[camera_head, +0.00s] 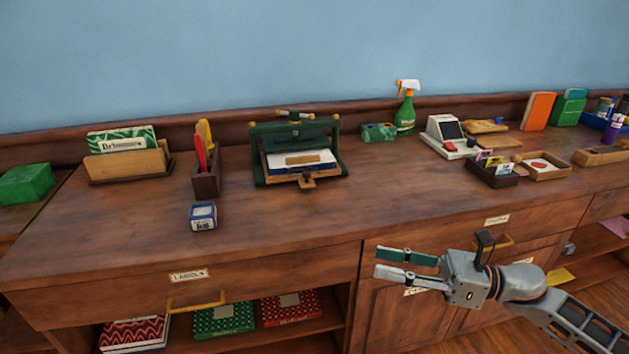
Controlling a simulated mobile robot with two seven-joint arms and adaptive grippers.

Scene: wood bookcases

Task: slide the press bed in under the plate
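A green press (259,141) stands on the wooden counter toward the back, left of the middle. Its bed (270,181) is a flat wooden tray at the front, with a small wooden handle (307,182) facing me. A white sheet with blue edging and a small tan block lie on the bed. The plate's underside is hard to make out in the dark frame. My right gripper (407,264) is in front of the counter's front edge at the lower right, well away from the press. Its two fingers are apart with nothing between them. My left gripper is not in view.
A small blue-and-white box (203,216) stands at the front left of the press. A wooden holder (206,183) with red and yellow tools stands left of it. A green spray bottle (405,115) and a card machine (447,135) are to the right. The counter in front of the press is clear.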

